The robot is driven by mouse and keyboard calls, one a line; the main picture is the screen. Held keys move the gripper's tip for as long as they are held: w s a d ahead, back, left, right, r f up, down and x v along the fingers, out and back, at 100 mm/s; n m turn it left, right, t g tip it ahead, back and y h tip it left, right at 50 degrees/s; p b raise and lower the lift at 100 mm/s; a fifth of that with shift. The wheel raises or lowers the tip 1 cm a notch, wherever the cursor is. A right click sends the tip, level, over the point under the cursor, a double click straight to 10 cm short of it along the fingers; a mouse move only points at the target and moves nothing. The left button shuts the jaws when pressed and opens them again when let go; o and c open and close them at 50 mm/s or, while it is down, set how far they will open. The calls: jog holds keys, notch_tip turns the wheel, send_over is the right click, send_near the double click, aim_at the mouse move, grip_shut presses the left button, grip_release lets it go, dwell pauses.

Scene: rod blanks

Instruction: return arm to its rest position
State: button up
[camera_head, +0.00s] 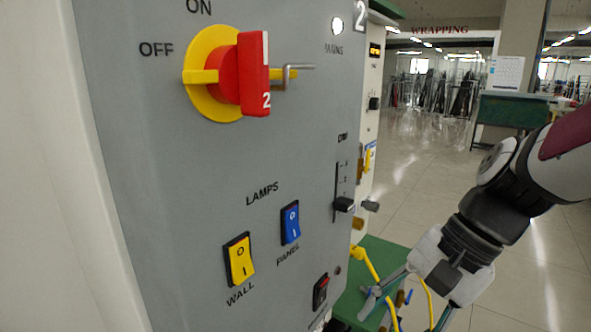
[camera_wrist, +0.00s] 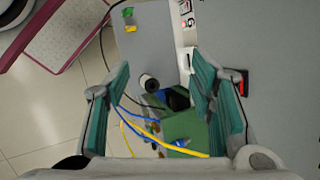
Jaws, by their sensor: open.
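My arm reaches in from the right edge of the head view. My gripper (camera_head: 408,308) is low in that view, to the right of the grey control panel (camera_head: 170,170). In the wrist view my gripper (camera_wrist: 162,78) shows two teal-padded fingers spread wide apart. Nothing is held between them. Cables and a green surface show beyond the fingers.
The panel carries a red and yellow rotary switch (camera_head: 252,75), a yellow rocker (camera_head: 240,260), a blue rocker (camera_head: 290,223) and a black slider knob (camera_head: 344,204). A green surface (camera_head: 375,262) with yellow cables lies near my gripper. Tiled floor is open behind.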

jog(key=s+d+r+n+t+h+p, duration=0.2)
jog(key=s+d+r+n+t+h, duration=0.2)
jog(key=s+n, duration=0.4)
jog(key=shift+s+d+r+n+h, duration=0.4)
jog(key=shift+s+d+r+h, duration=0.35)
jog(key=shift+d+r, duration=0.2)
dwell(0.3)
